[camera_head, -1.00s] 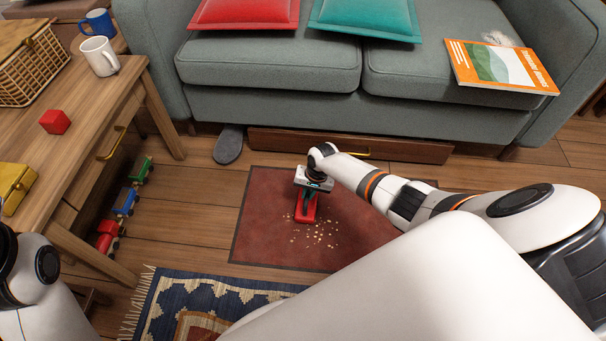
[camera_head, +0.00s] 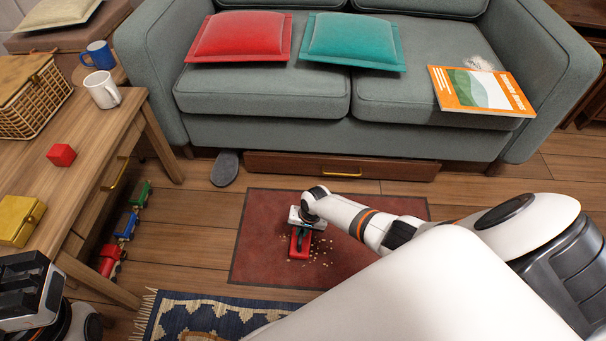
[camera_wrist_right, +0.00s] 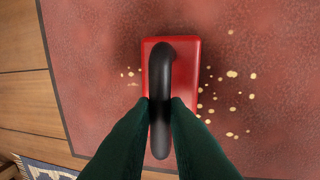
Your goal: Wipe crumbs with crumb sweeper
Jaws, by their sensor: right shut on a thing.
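The red crumb sweeper (camera_head: 299,246) with its black handle (camera_wrist_right: 159,85) sits on the dark red mat (camera_head: 262,225). My right gripper (camera_head: 304,228) is above the sweeper, and its dark green fingers are shut on the handle in the right wrist view (camera_wrist_right: 159,108). Pale crumbs (camera_head: 324,250) lie on the mat on both sides of the sweeper, more of them to its right in the right wrist view (camera_wrist_right: 232,74). Crumbs under the sweeper are hidden. Part of my left gripper (camera_head: 28,285) shows at the lower left edge; its fingertips cannot be made out.
A grey sofa (camera_head: 265,130) with a drawer (camera_head: 290,163) beneath it stands behind the mat. A wooden table (camera_head: 85,190) is at the left, with a toy train (camera_head: 125,225) on the floor beside it. A slipper (camera_head: 225,169) and patterned rug (camera_head: 190,310) lie near the mat.

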